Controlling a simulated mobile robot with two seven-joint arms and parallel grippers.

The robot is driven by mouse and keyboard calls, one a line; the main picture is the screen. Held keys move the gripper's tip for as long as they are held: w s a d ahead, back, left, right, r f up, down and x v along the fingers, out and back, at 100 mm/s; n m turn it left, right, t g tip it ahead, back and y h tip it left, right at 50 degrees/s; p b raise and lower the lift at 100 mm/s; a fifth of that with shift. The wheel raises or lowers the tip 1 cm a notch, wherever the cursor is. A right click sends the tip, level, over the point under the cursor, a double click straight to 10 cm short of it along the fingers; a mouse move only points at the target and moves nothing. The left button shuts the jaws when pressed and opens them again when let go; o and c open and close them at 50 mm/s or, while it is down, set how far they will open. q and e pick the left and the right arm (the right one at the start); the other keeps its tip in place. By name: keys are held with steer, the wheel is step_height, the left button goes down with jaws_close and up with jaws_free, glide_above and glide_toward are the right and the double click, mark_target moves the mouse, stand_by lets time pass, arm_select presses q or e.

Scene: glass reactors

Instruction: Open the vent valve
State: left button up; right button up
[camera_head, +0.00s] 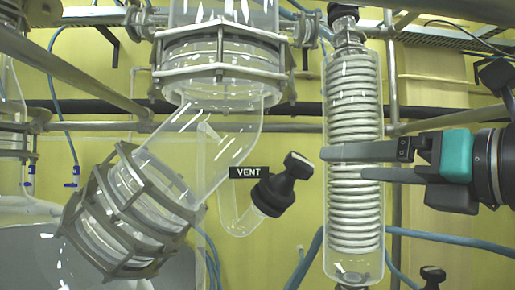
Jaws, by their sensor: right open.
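The vent valve (281,186) is a black knob with a flat handle on top, tilted up to the right. It sits at the end of a short curved glass tube, beside a black label reading VENT (249,172). My right gripper (328,163) comes in from the right with its two grey fingers pointing left. It is open and empty, and its fingertips are just right of the valve handle in the picture, apart from it. The fingers pass in front of the coiled condenser. My left gripper is not in view.
A glass condenser with a white coil (355,100) stands upright behind my right fingers. A large clamped glass pipe (222,75) bends down left to another flanged joint (130,215). Metal rails and blue hoses cross the yellow wall. Another black knob (432,275) is at the lower right.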

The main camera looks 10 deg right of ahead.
mark_target(304, 162)
steer(key=p+x, duration=0.2)
steer(key=x, duration=0.3)
steer(key=shift+w+d+r, duration=0.1)
steer(key=shift+w+r, duration=0.05)
steer(key=p+x, duration=0.3)
steer(key=x, duration=0.5)
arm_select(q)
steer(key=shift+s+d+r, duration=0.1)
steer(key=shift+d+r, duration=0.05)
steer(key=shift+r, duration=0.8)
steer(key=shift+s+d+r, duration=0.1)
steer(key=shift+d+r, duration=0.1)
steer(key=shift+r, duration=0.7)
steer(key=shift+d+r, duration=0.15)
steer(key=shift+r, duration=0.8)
arm_select(e)
steer(key=shift+x, duration=0.8)
steer(key=shift+c, duration=0.3)
steer(key=c, duration=1.3)
